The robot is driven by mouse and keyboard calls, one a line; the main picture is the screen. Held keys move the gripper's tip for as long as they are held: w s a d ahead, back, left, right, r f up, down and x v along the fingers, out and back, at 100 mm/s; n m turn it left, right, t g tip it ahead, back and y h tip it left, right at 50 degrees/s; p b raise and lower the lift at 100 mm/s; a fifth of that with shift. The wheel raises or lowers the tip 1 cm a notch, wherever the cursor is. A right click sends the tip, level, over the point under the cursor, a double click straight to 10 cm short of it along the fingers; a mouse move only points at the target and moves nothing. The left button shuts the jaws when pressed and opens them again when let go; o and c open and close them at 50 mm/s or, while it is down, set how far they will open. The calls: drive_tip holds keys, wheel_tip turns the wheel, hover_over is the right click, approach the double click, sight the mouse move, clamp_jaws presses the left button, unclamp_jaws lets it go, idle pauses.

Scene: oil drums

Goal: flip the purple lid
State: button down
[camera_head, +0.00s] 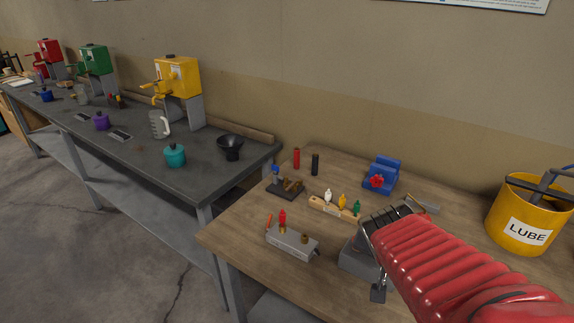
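A small purple container with a knob-like top (101,121) stands upright on the dark grey bench (140,152), left of the middle. It is too small to tell its lid from its body. My gripper (374,226), at the end of my red-sleeved arm, is over the wooden table at the right, far from the purple container. Its fingers are dark and overlap a grey metal block behind them, so I cannot see whether they are open or shut.
A teal container (175,155), a black funnel (230,147) and a clear jug (159,124) stand on the bench. Yellow (178,77), green (96,60) and red (50,50) dispensers line the wall. A yellow LUBE bucket (527,210) and several small parts occupy the wooden table (240,222).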

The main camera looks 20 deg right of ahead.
idle(0.3)
drive_tip(key=c, duration=1.8)
unclamp_jaws()
drive_tip(key=shift+c, duration=0.2)
drive_tip(key=shift+r, duration=0.1)
drive_tip(key=v, duration=1.3)
drive_tip(key=shift+s+a+r, duration=0.15)
drive_tip(key=shift+r, duration=0.05)
drive_tip(key=w+a+f+n+y, duration=0.1)
drive_tip(key=a+f+n+y, duration=0.1)
drive_tip(key=a+n, duration=0.3)
drive_tip(key=w+a+f+n+t+y, duration=0.1)
drive_tip(key=a+n, duration=0.4)
drive_tip(key=a, duration=0.5)
drive_tip(key=shift+a+f+y, duration=0.2)
drive_tip(key=shift+f+y, duration=0.65)
drive_tip(key=shift+y, duration=0.35)
